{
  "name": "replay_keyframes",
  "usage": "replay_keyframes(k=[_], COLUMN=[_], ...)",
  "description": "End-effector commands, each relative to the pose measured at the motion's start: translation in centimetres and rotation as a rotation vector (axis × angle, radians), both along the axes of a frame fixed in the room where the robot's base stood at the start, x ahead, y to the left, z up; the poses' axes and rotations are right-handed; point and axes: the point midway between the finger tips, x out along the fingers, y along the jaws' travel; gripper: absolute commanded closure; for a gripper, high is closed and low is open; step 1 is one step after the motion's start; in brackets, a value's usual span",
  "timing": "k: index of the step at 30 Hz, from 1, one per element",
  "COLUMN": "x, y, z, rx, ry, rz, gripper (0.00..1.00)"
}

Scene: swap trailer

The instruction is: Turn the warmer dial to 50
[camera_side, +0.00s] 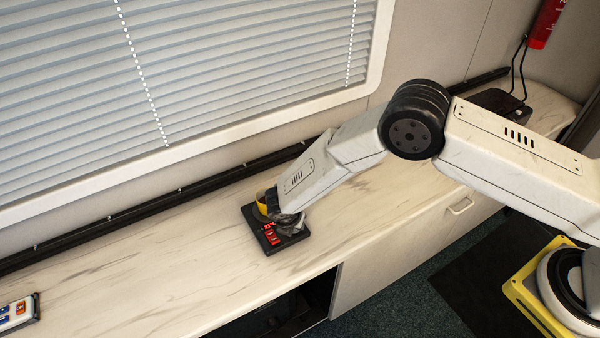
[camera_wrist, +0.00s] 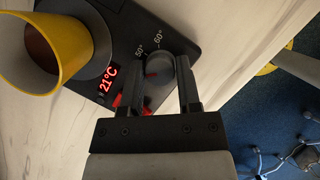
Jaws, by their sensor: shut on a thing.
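The warmer is a flat black unit (camera_side: 270,247) on the counter, and its black body (camera_wrist: 185,44) also shows in the wrist view. Its round dark grey dial (camera_wrist: 160,72) sits near one edge, with a small red mark on its left side. White labels 50° and 60° are printed above the dial; which value the mark meets is unclear. A red display (camera_wrist: 108,78) reads 21°C. My gripper (camera_wrist: 162,72) is shut on the dial, one finger on each side. In the side view my gripper (camera_side: 290,222) hides the dial.
A yellow mug (camera_wrist: 75,60) stands on the warmer, close to my gripper; it also shows in the side view (camera_side: 262,203). The marble-look counter (camera_side: 130,255) is clear around the warmer. Blinds are behind.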

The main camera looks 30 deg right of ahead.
Motion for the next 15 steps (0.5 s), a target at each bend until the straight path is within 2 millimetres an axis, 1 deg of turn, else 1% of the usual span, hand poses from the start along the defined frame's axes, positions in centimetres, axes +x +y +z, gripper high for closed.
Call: replay_keyframes(k=[8,15], x=[0.09,0.16], y=[0.13,0.11], z=[-0.03,-0.05], rx=[0.000,0.000], ry=[0.000,0.000], rz=[-0.194,-0.411], gripper=[1.00,1.00])
